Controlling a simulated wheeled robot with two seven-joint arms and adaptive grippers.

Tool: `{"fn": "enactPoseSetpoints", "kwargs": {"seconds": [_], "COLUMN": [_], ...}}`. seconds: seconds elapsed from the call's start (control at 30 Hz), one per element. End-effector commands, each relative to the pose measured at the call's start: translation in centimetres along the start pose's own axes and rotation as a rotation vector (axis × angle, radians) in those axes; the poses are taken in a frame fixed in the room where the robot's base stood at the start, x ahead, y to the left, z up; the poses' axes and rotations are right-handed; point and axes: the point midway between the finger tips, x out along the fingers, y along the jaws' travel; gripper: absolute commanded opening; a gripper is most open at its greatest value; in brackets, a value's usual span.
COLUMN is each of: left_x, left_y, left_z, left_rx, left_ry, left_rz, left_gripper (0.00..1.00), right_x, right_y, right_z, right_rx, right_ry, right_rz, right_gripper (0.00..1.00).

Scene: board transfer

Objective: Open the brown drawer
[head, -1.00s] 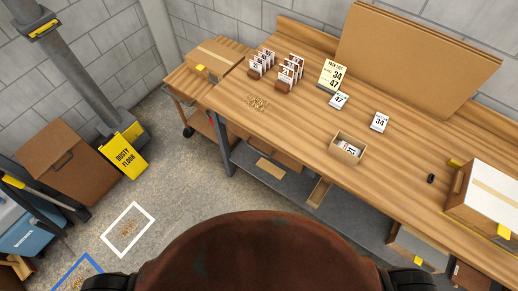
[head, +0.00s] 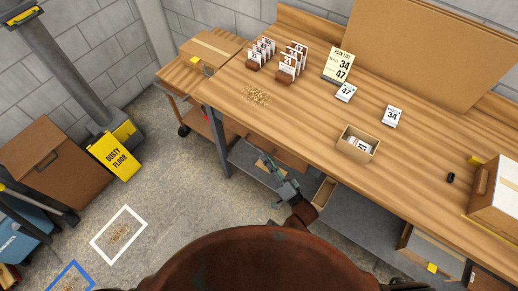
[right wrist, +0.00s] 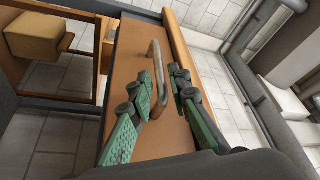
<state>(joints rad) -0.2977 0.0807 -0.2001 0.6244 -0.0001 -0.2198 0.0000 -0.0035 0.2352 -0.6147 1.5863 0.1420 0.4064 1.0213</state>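The brown drawer front (right wrist: 135,55) fills the middle of the right wrist view and carries a curved grey metal handle (right wrist: 157,68). In the head view a brown panel under the tabletop (head: 291,160) appears to be this drawer; most of it is hidden by the table. My right gripper (right wrist: 161,77) is open, its green fingers on either side of the handle, with a gap to the right finger. I cannot tell whether the left finger touches the handle. In the head view the right gripper (head: 268,166) is under the table's front edge. My left gripper is not in view.
The wooden workbench (head: 330,110) holds number cards, a small open box (head: 357,143) and a carton at the right. Below are a grey shelf (head: 350,215) and a table leg (head: 218,145). A yellow sign (head: 118,152) stands left.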

Motion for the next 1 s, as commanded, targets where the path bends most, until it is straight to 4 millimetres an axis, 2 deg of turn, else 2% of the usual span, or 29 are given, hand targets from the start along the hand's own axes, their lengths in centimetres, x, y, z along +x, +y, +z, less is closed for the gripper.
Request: {"fn": "enactPoseSetpoints", "kwargs": {"seconds": [0.2, 0.4, 0.73, 1.0], "left_x": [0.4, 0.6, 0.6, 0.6], "left_y": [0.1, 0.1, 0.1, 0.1], "left_z": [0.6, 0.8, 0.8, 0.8], "left_rx": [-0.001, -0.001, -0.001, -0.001], "left_ry": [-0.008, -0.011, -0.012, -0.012], "left_rz": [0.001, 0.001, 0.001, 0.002], "left_gripper": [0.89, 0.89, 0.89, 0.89], "right_x": [3.6, 5.5, 5.8, 5.8], "right_y": [0.1, 0.1, 0.2, 0.2], "right_z": [0.0, 0.0, 0.0, 0.0], "right_rx": [-0.001, -0.002, -0.002, -0.002], "right_ry": [0.001, 0.000, -0.001, 0.000], "right_rz": [0.001, 0.002, 0.003, 0.004], "right_gripper": [0.17, 0.17, 0.17, 0.00]}}
